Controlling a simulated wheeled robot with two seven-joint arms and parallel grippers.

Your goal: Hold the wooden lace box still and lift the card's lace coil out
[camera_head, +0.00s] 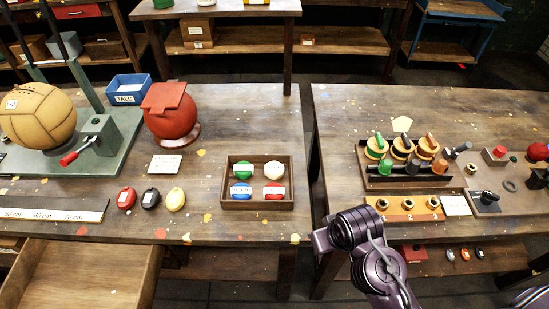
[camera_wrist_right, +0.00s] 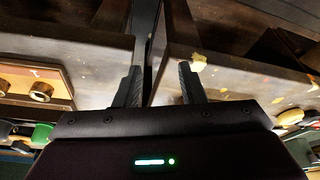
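The wooden lace box (camera_head: 228,204) stands on the left bench near its right end. It is an open tray holding a green coil (camera_head: 243,170), a white coil (camera_head: 273,170), a blue coil (camera_head: 241,189) and a red coil (camera_head: 273,190), the last two with pale labels. A small white card (camera_head: 165,164) lies left of the box; its writing is too small to read. My right gripper (camera_wrist_right: 158,68) is open and empty in the right wrist view, its fingers apart beside the bench edges. In the head view my right arm is right of the box. My left gripper is out of view.
Red, black and yellow coils (camera_head: 150,199) lie left of the box. A gap separates the left bench from the right bench (camera_head: 340,110), which carries a rack of spools (camera_head: 402,165). Bench top around the box is mostly clear.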

